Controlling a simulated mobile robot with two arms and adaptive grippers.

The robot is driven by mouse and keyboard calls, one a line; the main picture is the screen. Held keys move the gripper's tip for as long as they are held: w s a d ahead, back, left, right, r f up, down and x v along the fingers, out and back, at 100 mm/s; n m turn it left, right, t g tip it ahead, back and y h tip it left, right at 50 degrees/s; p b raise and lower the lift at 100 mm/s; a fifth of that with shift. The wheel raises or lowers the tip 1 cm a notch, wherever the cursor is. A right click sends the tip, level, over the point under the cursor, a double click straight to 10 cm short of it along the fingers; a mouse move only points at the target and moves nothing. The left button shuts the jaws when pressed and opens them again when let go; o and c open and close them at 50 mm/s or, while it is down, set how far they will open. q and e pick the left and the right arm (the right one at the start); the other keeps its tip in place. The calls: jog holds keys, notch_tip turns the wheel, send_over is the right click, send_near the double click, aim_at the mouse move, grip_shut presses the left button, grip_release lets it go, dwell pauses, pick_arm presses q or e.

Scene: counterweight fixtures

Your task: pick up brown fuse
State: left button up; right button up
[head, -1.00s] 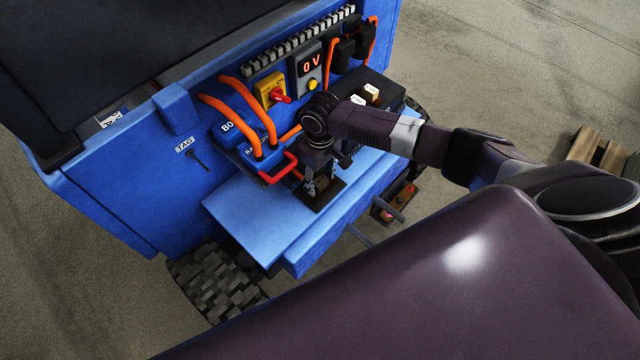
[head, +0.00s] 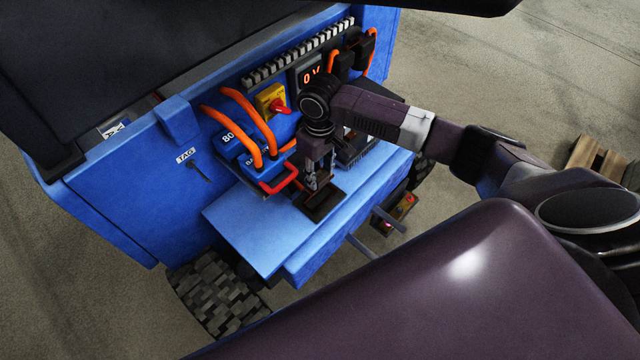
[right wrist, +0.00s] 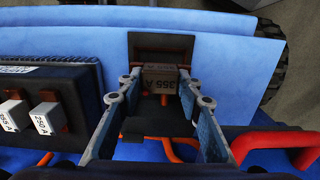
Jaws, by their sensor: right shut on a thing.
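My right gripper (head: 317,185) is over the light blue shelf of the blue machine, above a dark rectangular tray (head: 322,208). In the right wrist view, my right gripper (right wrist: 160,84) has its fingertips on both sides of a brownish block, the brown fuse (right wrist: 160,79), marked 355 A. It is shut on this fuse. The dark tray (right wrist: 145,42) shows behind and below the fuse. In the head view the fuse is too small and hidden to make out clearly. My left gripper is not in view.
A black holder (right wrist: 60,80) with white-labelled fuses (right wrist: 45,118) stands beside the gripper. A red handle (head: 280,182) and orange cables (head: 245,120) are close by. The shelf's left part (head: 245,225) is clear.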

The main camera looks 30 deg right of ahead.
aim_at(320, 176)
notch_tip(320, 176, up, 12)
jog(key=shift+r, duration=0.15)
jog(key=shift+s, duration=0.1)
dwell(0.3)
